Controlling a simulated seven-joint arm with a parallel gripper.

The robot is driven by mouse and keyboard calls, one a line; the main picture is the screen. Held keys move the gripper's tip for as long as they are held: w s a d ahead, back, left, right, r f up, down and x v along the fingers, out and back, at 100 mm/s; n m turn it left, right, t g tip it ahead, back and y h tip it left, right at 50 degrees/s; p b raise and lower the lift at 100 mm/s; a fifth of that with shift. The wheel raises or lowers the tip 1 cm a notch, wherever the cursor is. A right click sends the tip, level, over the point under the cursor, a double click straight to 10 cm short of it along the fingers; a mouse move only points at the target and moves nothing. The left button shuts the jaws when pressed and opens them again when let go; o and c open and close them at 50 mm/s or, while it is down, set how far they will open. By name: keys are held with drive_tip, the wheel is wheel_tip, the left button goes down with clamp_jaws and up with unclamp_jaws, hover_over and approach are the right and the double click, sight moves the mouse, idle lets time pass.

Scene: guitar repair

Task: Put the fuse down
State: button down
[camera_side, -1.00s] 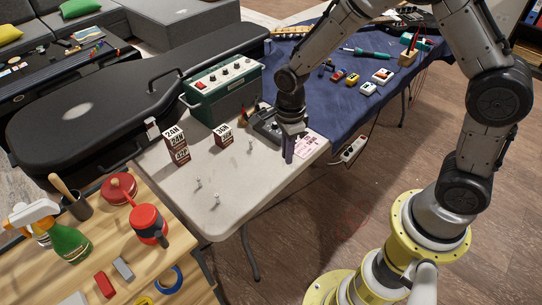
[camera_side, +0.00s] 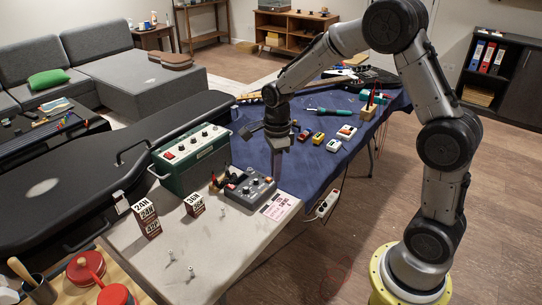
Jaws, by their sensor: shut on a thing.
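My gripper (camera_side: 275,172) points down behind the grey pedal-like box, near the edge where the white table (camera_side: 225,240) meets the blue cloth. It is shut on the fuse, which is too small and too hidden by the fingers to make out. Two small upright metal pieces, one at the left (camera_side: 171,255) and one to its right (camera_side: 192,271), stand on the white table's near part, well apart from my gripper.
The grey box with knobs (camera_side: 250,188) and a printed card (camera_side: 278,206) lie close to my gripper. A green amplifier (camera_side: 190,157) stands left. Boxes marked 24N (camera_side: 146,219) and 36N (camera_side: 194,205) stand on the white table. Small coloured pedals (camera_side: 318,138) sit on the blue cloth (camera_side: 325,165).

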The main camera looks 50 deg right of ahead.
drive_tip(key=d+f+m, duration=0.3)
drive_tip(key=d+m, duration=0.2)
drive_tip(key=d, duration=1.6)
hover_over(297, 159)
drive_tip(key=f, duration=0.9)
drive_tip(key=shift+s+a, duration=0.2)
drive_tip(key=shift+a, duration=0.05)
drive_tip(key=shift+w+d+f, duration=0.15)
drive_tip(key=shift+w+f, duration=0.05)
drive_tip(key=shift+f, duration=1.55)
drive_tip(key=shift+f, duration=0.15)
drive_tip(key=c, duration=0.9)
unclamp_jaws()
drive_tip(key=shift+c, duration=0.2)
